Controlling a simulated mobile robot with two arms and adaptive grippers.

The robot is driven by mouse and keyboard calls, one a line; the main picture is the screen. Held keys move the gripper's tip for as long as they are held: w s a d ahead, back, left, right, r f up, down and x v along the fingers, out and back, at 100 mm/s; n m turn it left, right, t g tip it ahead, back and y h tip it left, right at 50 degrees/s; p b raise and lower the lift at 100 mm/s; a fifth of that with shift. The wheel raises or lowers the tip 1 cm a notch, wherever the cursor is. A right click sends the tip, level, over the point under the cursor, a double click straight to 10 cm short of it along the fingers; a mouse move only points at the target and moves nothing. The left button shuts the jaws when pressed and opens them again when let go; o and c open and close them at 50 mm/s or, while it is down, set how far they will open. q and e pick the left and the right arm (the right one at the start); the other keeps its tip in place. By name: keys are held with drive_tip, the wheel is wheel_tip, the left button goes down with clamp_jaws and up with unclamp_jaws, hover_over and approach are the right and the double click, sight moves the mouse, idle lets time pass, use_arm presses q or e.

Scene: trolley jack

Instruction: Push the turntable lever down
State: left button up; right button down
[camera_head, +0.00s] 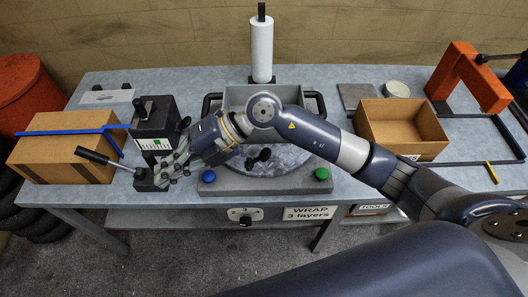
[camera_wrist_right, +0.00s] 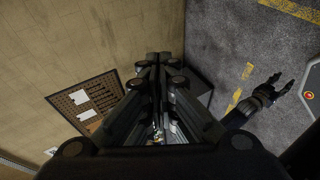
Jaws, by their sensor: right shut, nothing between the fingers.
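A lever with a black grip (camera_head: 93,155) and a metal rod sticks out to the left from a small dark block (camera_head: 150,180) at the table's front left. A short black knobbed handle (camera_head: 259,157) also shows over the grey round turntable (camera_head: 285,172). I cannot tell for sure which is the turntable lever. My right gripper (camera_head: 166,178) is shut and empty, right beside the small block; contact cannot be judged. Its closed fingers (camera_wrist_right: 158,66) fill the middle of the right wrist view. My left gripper (camera_wrist_right: 285,86) shows only there, fingers apart, away from the table.
A black post with a gauge (camera_head: 154,130) stands behind the block. A taped carton (camera_head: 65,145) is at the left. A white roll (camera_head: 261,50) stands at the back. Green (camera_head: 322,174) and blue (camera_head: 208,176) buttons sit in front. An open box (camera_head: 400,125) is at the right.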

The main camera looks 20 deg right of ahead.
drive_tip(key=w+d+f+h, duration=0.4)
drive_tip(key=d+f+h, duration=0.3)
drive_tip(key=d, duration=0.3)
drive_tip(key=m+t+h, duration=0.2)
drive_tip(key=h, duration=0.4)
approach(264, 154)
drive_tip(key=shift+w+r, duration=0.1)
drive_tip(key=shift+r, duration=0.25)
drive_tip(key=shift+f, duration=0.1)
drive_tip(key=shift+w+f+b, duration=0.15)
drive_tip(key=shift+f+b, duration=0.8)
drive_tip(key=shift+f, duration=0.75)
drive_tip(key=shift+w+f+b, duration=0.15)
drive_tip(key=shift+f+b, duration=0.8)
drive_tip(key=shift+f, duration=0.75)
